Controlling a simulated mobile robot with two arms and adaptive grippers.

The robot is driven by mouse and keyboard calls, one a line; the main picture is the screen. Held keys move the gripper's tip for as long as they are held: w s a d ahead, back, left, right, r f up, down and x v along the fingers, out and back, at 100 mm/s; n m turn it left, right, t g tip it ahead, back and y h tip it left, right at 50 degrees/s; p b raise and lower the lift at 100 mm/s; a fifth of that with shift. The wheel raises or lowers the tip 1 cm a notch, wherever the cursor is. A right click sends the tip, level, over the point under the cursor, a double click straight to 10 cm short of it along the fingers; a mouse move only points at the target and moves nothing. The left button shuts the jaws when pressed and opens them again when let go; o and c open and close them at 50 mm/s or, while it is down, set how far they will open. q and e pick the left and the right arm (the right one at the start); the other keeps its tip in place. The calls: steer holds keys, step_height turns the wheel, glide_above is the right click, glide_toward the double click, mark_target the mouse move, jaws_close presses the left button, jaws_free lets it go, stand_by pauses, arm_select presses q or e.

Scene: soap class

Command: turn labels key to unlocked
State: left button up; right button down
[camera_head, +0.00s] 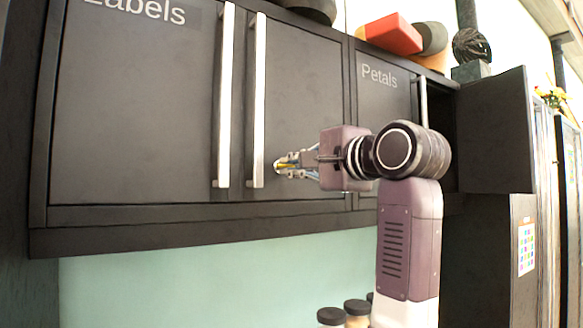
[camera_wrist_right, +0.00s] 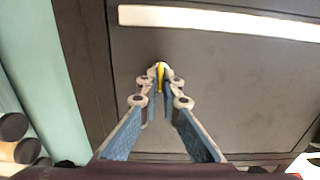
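The Labels cabinet (camera_head: 140,110) has two dark doors with long pale vertical handles. My right gripper (camera_head: 282,164) reaches in from the right to the lower part of its right-hand door, just right of that door's handle (camera_head: 258,100). In the right wrist view, the gripper's fingertips (camera_wrist_right: 161,88) are close together around a narrow yellow key (camera_wrist_right: 160,74). The key is at a small pale round lock (camera_wrist_right: 164,66) on the dark door. The fingers hide most of the key, so its turn angle is unclear. My left gripper is not in view.
The Petals cabinet (camera_head: 375,105) adjoins on the right, with a door (camera_head: 495,130) swung open beyond my arm. A red block (camera_head: 392,36) and other items sit on top. Jars (camera_head: 331,317) stand below by the green wall (camera_head: 200,275).

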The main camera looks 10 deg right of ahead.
stand_by(0.4)
steer(key=c, duration=2.2)
jaws_free()
steer(key=shift+d, duration=0.1)
steer(key=shift+o, duration=0.2)
steer(key=v, duration=1.2)
